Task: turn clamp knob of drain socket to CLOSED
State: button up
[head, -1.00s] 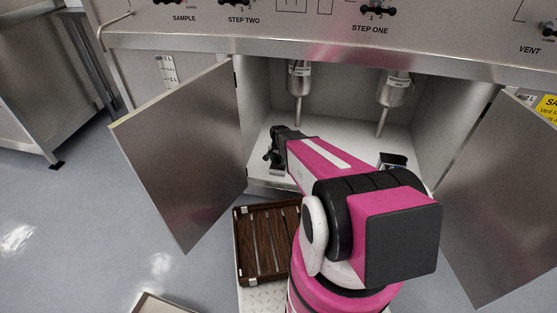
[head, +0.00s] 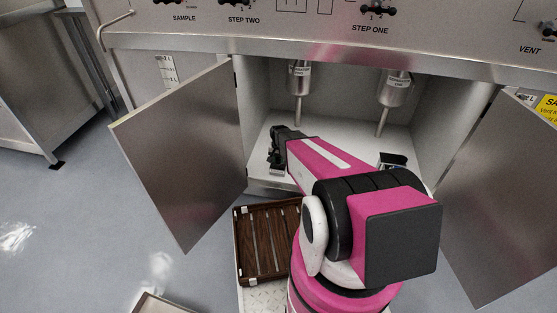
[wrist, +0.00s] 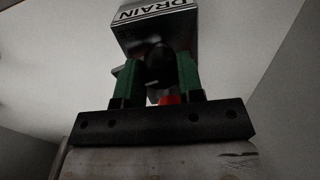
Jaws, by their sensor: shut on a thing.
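The drain socket (wrist: 158,12) is a grey block with the word DRAIN on its face, at the top of the wrist view. Its dark, rounded clamp knob (wrist: 160,66) sits just below the label, between the green fingers of my gripper (wrist: 160,82). The gripper is shut on the knob. A small red part shows under the knob. I cannot read any position mark on the knob. In the head view my gripper (head: 276,152) is inside the open cabinet at its left side, and the socket is mostly hidden there.
Two open cabinet doors stand left (head: 185,150) and right (head: 500,195) of my arm. Two metal vessels (head: 299,80) (head: 395,90) with thin spouts hang inside the cabinet. A brown slatted tray (head: 265,240) lies below. A small dark box (head: 392,160) sits on the cabinet floor.

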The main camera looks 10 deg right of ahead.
aim_at(278, 159)
jog(key=n, duration=0.4)
jog(key=shift+n, duration=0.3)
jog(key=n, duration=0.3)
jog(key=shift+n, duration=0.3)
jog(key=n, duration=0.3)
jog(key=shift+n, duration=2)
jog(key=o, duration=0.9)
notch_tip(278, 159, up, 11)
jog(key=shift+f, duration=0.1)
